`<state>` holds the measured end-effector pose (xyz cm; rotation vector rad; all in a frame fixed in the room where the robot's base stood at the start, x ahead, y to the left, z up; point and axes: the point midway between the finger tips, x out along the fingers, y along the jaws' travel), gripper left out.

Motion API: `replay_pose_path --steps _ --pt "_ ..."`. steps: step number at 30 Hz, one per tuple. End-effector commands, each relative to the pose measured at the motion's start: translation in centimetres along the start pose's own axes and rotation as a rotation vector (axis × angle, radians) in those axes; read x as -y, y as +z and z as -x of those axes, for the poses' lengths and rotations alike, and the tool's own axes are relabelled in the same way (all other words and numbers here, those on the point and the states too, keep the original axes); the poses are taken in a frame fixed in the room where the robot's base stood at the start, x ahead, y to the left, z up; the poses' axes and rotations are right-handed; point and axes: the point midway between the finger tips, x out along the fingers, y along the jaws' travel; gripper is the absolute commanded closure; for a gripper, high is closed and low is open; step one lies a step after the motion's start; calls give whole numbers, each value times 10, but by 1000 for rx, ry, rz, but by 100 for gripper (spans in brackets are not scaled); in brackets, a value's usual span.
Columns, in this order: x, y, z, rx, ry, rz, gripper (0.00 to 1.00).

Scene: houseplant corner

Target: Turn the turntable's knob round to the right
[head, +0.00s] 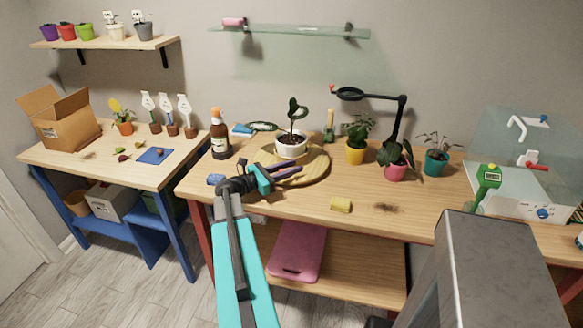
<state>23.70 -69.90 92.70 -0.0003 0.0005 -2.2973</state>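The turntable (318,165) is a round, light wooden disc on the middle table. A white pot with a dark-leaved plant (291,145) stands on it. My gripper (300,169) reaches in from the front left, with its dark fingers over the front left part of the disc. I cannot tell whether the fingers touch the disc or hover above it, nor how far apart they are. I see nothing held between them. I cannot make out the knob; my gripper and arm cover part of the disc's near left edge.
A yellow pot (355,152) and a pink pot (396,169) stand to the right, beside a black lamp (398,120).

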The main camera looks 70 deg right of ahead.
Motion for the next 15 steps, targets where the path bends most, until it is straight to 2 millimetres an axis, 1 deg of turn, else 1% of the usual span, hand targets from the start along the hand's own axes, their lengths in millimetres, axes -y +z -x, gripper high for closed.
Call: replay_pose_path --steps 8,13,15 --pt "0 0 -1 0 -1 0 74" --pt "0 0 -1 0 -1 0 100" --pt "0 0 -1 0 -1 0 100"
